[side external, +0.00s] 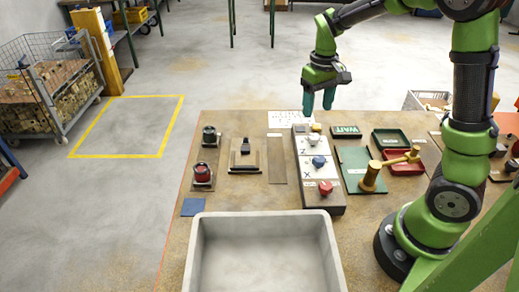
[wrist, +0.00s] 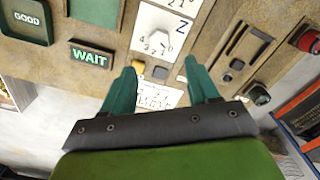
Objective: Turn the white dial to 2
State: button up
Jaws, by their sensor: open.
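The white dial (side external: 315,139) is the far knob on the dial panel, on a white plate marked Z. It also shows in the wrist view (wrist: 160,42), with small numbers along its near side. I cannot tell for sure which number it points at. My gripper (side external: 318,104) hangs above the far end of the panel, apart from the dial. In the wrist view my gripper (wrist: 162,67) has its two teal fingers spread with nothing held between them. The dial lies just beyond the fingertips there, uncovered.
A blue knob (side external: 318,162) and a red knob (side external: 326,187) sit nearer on the same panel. A yellow button (wrist: 139,67) and a dark button (wrist: 160,72) lie close to the fingertips.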

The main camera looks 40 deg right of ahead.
aim_at(313, 135)
notch_tip(313, 135, down, 9)
jog(key=shift+f, duration=0.2)
jog(key=shift+c, duration=0.4)
jog(key=c, duration=1)
